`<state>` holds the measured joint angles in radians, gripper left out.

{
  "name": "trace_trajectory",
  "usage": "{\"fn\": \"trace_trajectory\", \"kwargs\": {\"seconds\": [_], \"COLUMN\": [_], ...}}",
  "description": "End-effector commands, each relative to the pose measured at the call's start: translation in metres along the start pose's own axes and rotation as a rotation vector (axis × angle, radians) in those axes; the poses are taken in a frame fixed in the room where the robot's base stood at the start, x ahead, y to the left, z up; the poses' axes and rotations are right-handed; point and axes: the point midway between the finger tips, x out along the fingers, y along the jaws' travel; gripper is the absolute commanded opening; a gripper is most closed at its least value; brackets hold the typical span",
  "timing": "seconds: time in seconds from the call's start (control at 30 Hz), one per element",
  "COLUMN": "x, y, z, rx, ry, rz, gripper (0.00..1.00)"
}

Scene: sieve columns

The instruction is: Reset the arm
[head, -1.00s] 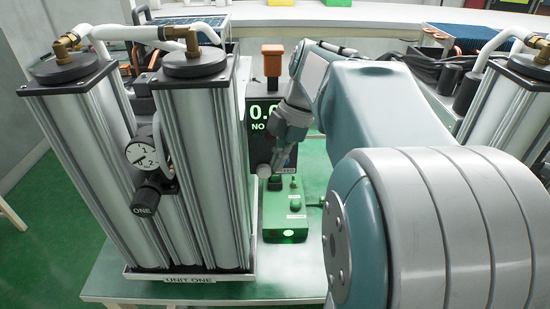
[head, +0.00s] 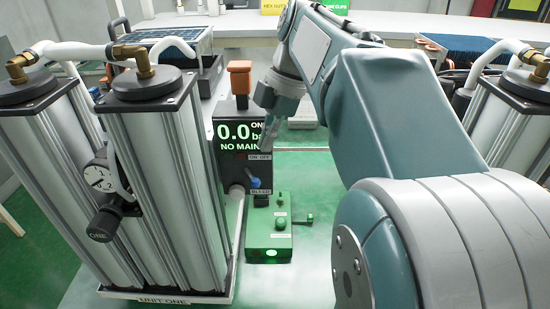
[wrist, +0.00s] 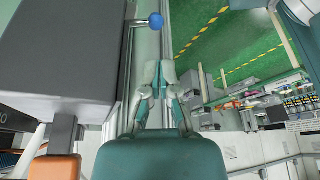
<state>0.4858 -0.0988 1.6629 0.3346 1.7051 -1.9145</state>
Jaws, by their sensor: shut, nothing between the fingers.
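My gripper (head: 268,138) hangs in front of the right side of the black display box (head: 228,160) in the head view. Its fingers are together with nothing between them; they also show in the wrist view (wrist: 160,72). My arm stretches from the lower right towards it. A blue-knobbed lever (head: 254,182) on the display box shows just below the gripper. In the wrist view, the blue knob (wrist: 155,20) is beyond the fingertips and apart from them. The display reads 0.0 and "NO MAIN", with the rest partly hidden.
The sieve columns labelled UNIT ONE (head: 160,190) stand close on the left, with a gauge (head: 98,178). A green control box (head: 270,238) with a lit green button sits below the gripper. An orange-topped part (head: 240,77) rises behind the display. More columns (head: 505,130) stand right.

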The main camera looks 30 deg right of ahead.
Motion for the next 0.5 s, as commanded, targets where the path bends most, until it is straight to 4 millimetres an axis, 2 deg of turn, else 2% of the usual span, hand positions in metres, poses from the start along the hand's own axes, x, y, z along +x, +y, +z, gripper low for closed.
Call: {"fn": "trace_trajectory", "kwargs": {"seconds": [0.1,0.23,0.33,0.5], "x": [-0.006,-0.007,-0.007,-0.01], "y": [-0.002,-0.003,-0.003,-0.002], "z": [-0.019,-0.031,-0.03,-0.019], "rx": [-0.005,-0.005,-0.004,-0.002], "ry": [-0.007,-0.014,-0.013,-0.005], "rz": [0.003,0.003,0.002,0.001], "gripper": [0.0,0.0,0.0,0.0]}}
